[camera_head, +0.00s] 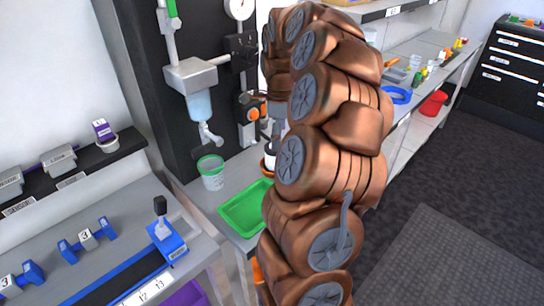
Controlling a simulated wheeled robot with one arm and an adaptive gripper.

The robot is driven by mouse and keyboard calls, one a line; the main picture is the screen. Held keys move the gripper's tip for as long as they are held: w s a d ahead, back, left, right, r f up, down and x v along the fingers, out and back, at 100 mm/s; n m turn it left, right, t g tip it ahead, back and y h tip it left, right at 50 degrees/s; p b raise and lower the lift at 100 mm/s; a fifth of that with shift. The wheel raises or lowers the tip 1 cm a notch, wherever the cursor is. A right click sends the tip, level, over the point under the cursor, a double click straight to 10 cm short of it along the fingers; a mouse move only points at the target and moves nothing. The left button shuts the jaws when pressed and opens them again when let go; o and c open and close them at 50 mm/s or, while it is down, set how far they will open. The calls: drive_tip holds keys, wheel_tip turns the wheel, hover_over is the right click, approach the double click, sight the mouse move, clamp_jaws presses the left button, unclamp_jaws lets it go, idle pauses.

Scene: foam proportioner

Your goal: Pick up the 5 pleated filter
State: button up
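I cannot make out a pleated filter marked 5 for certain. A small white and dark object (270,157) stands in or over an orange-brown dish at the back of the bench, partly hidden by my arm; I cannot tell whether it is the filter. My copper arm rises through the middle of the view and bends down at the back. My gripper (278,128) shows only as a small grey part under the wrist, just above that object. Its fingers are mostly hidden, so I cannot tell whether it is open or touching anything.
A green tray (232,216) and a green-rimmed clear cup (211,174) stand left of my arm. A blue fixture (168,241) and numbered blue pieces (87,238) sit on the left bench. A blue ring (397,95) and red bin (433,102) are at right. The right floor is clear.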

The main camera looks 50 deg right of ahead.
sight(277, 153)
drive_tip(key=shift+w+a+f+p, duration=0.1)
drive_tip(key=shift+f+p, duration=0.45)
drive_tip(key=shift+f, duration=1.1)
drive_tip(key=shift+a+f+p, duration=0.1)
drive_tip(key=shift+f+p, duration=0.45)
drive_tip(key=shift+f, duration=1.1)
drive_tip(key=c, duration=1.4)
